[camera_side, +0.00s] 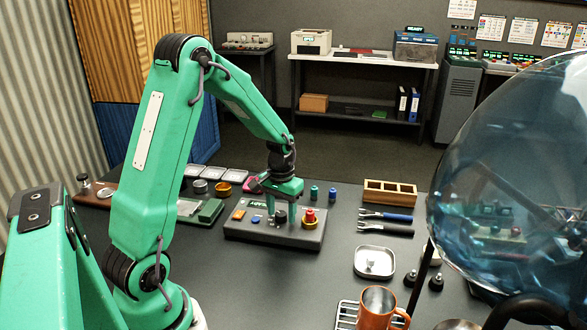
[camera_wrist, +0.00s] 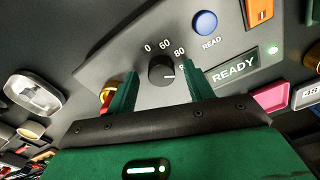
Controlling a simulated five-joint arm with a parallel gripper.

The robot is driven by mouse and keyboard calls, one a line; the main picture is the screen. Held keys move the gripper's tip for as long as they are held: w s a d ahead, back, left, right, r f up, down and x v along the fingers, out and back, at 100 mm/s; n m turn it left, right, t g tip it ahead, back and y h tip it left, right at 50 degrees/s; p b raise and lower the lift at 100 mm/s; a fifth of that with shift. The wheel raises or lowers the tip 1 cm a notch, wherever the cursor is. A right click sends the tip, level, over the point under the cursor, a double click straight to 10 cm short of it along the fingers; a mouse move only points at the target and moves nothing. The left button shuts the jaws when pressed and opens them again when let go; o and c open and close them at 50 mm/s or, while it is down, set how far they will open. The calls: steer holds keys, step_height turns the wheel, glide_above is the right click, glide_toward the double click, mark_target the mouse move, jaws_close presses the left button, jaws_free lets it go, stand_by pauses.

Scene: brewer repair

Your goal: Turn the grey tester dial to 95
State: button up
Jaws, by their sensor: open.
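The tester dial (camera_wrist: 162,68) is a dark round knob on the grey tester panel in the wrist view. The numbers 0, 60 and 80 show around it; a further one starting with 9 is mostly hidden by a finger. The knob's white mark points right in the picture, towards that hidden number. My gripper (camera_wrist: 160,70) is open, its green fingers on either side of the dial; I cannot tell whether they touch it. In the side view my gripper (camera_side: 282,211) is low over the tester box (camera_side: 248,232).
The panel also has a blue READ button (camera_wrist: 205,22), an orange switch (camera_wrist: 258,12), a READY display (camera_wrist: 233,68) and a red button (camera_side: 310,215) close to my gripper.

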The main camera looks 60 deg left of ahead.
mark_target(282, 214)
step_height(282, 214, up, 7)
steer(key=shift+r, duration=0.3)
stand_by(0.5)
steer(key=shift+d+r, duration=0.45)
steer(key=s+d+r+m+t, duration=0.5)
steer(key=s+d+r, duration=0.6)
steer(key=s+d, duration=0.3)
steer(key=shift+s+d+r+t, duration=0.3)
steer(key=shift+s+d, duration=0.1)
steer(key=shift+d, duration=0.75)
